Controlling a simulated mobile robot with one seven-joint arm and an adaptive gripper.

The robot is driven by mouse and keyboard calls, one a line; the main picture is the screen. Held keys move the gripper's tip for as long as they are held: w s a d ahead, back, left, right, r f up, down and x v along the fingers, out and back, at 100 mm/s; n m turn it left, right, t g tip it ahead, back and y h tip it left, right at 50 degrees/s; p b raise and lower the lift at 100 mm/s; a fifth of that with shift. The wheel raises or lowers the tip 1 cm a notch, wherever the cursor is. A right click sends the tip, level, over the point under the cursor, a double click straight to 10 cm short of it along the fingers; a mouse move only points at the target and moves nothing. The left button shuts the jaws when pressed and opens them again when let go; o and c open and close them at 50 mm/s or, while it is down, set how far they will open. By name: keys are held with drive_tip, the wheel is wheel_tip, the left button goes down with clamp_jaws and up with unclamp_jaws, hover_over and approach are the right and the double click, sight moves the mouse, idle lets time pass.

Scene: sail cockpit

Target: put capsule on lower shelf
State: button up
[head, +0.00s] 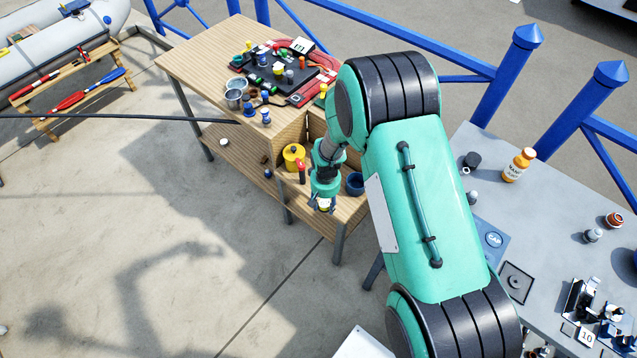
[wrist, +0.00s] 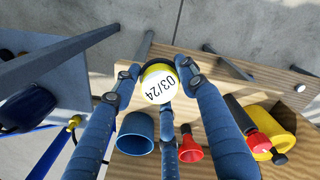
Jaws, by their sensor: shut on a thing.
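My gripper (head: 325,200) is shut on the capsule, which shows as a small yellow and white piece (head: 325,208) at the fingertips. In the wrist view the capsule (wrist: 158,84) has a white round face marked 03/24 and a yellow rim, held between the blue fingers (wrist: 160,72). The gripper is at the front of the wooden bench's open compartment, near its edge. The lower shelf (head: 240,165) is the wooden board under the bench top; part of it is hidden behind the compartment and my arm. I cannot tell how high the capsule is above the wood.
A yellow pot (head: 293,157), a red-topped item (head: 301,168) and a blue cup (head: 355,184) stand close around the gripper. A red funnel-like piece (wrist: 190,148) is below the fingers in the wrist view. Bench legs (head: 287,207) stand at the front. The shelf's left part is mostly clear.

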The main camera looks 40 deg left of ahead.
drive_tip(key=w+a, duration=0.2)
drive_tip(key=a, duration=0.1)
drive_tip(key=w+a, duration=0.3)
drive_tip(key=w+a+f+b, duration=0.1)
drive_tip(key=w+a, duration=0.1)
drive_tip(key=a, duration=0.2)
drive_tip(key=shift+w+f, duration=0.1)
drive_tip(key=shift+w, duration=0.3)
drive_tip(key=shift+f, duration=1.75)
drive_tip(key=shift+d+f+b, duration=0.1)
drive_tip(key=shift+f+b, duration=0.1)
drive_tip(key=shift+b, duration=0.1)
drive_tip(key=o, duration=1.2)
drive_tip(key=shift+c, duration=0.2)
drive_tip(key=shift+r, duration=0.15)
wheel_tip(320, 180, up, 12)
drive_tip(key=p, duration=0.1)
